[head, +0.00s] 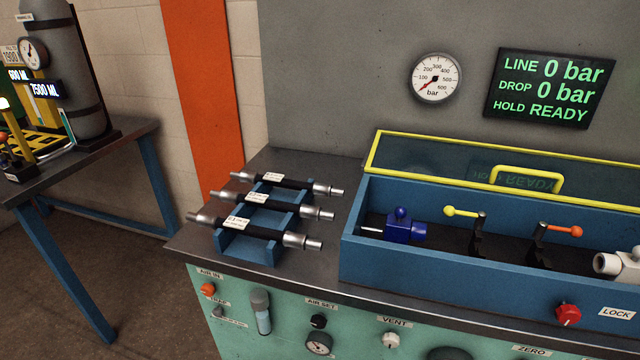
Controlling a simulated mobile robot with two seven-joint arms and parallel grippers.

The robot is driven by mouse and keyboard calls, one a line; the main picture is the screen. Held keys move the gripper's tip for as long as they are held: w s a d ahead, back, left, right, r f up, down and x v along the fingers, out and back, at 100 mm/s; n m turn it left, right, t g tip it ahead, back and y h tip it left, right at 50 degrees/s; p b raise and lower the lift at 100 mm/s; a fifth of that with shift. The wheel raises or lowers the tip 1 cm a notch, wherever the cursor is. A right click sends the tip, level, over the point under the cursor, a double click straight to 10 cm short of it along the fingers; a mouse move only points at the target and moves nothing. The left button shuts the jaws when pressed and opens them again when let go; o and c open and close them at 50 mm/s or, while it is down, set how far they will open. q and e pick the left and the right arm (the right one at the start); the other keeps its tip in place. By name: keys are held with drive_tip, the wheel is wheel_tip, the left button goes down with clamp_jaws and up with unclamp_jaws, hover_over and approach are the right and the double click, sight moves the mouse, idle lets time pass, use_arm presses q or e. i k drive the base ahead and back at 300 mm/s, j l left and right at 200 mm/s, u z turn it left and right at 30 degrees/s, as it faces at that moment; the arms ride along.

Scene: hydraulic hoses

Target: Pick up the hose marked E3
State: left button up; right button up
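Three short black hoses with silver metal end fittings lie side by side across a blue rack (247,249) on the bench. The front hose (265,232), the middle hose (284,209) and the back hose (294,184) each carry a white label. The label print is too small to read with certainty, so I cannot tell surely which hose is marked E3. Neither of my grippers is in view.
Right of the rack stands a blue test box (440,270) with its yellow-framed clear lid (460,165) raised. It holds a blue fitting (404,228) and levers. A panel with knobs fronts the bench. A gauge (435,78) and display (551,88) are behind.

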sight(269, 179)
drive_tip(key=i+j+z, duration=0.1)
drive_tip(key=z, duration=0.3)
drive_tip(key=j+z, duration=0.4)
drive_tip(key=i+j+z, duration=0.1)
drive_tip(key=z, duration=0.35)
drive_tip(key=j+z, duration=0.4)
